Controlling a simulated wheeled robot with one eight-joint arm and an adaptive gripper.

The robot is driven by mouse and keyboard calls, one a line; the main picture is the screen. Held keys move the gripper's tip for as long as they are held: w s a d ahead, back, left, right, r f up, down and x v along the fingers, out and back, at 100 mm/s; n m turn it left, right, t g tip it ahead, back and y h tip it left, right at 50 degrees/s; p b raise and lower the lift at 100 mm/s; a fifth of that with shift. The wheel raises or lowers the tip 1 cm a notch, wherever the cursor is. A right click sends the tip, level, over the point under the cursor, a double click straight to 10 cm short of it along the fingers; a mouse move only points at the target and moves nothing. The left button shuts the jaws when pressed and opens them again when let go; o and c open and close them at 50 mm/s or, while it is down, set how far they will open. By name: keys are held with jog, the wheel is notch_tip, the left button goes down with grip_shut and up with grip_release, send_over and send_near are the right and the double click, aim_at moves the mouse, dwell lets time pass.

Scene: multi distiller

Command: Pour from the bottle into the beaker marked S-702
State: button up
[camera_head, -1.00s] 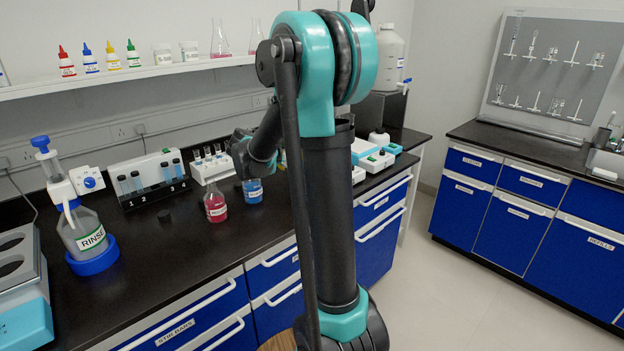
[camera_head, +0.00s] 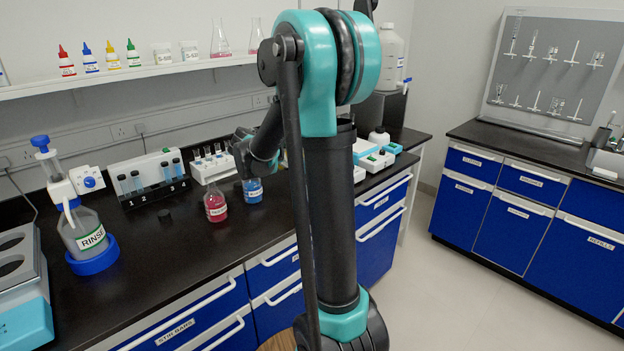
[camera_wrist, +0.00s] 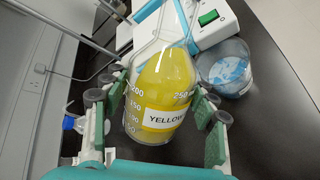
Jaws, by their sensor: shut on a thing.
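In the wrist view, a clear conical bottle of yellow liquid (camera_wrist: 165,88), labelled YELLOW and with volume marks, sits between the green pads of my gripper (camera_wrist: 155,112). My gripper is shut on it. The bottle looks tilted in this view, with its neck toward the top. My arm hides the gripper and this bottle in the head view. I cannot read S-702 on any vessel. Two white-labelled vessels stand on the shelf, a left one (camera_head: 162,54) and a right one (camera_head: 189,51); their marks are too small to read surely.
A red bottle (camera_head: 215,205) and a blue bottle (camera_head: 253,190) stand on the black bench. In the wrist view, a clear round vessel (camera_wrist: 226,68) is beside a white device (camera_wrist: 207,25).

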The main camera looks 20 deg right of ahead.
jog(key=shift+w+a+f+m+t+y+p, duration=0.15)
jog(key=shift+f+m+t+y+p, duration=0.15)
jog(key=shift+m+y+p, duration=0.3)
dwell(2.6)
jog(key=shift+w+a+f+m+t+y, duration=0.1)
jog(key=shift+a+f+m+t+y, duration=0.1)
jog(key=shift+f+m+t+y, duration=0.45)
dwell(1.8)
jog(key=shift+f+p, duration=0.25)
jog(key=shift+p, duration=0.05)
dwell(2.0)
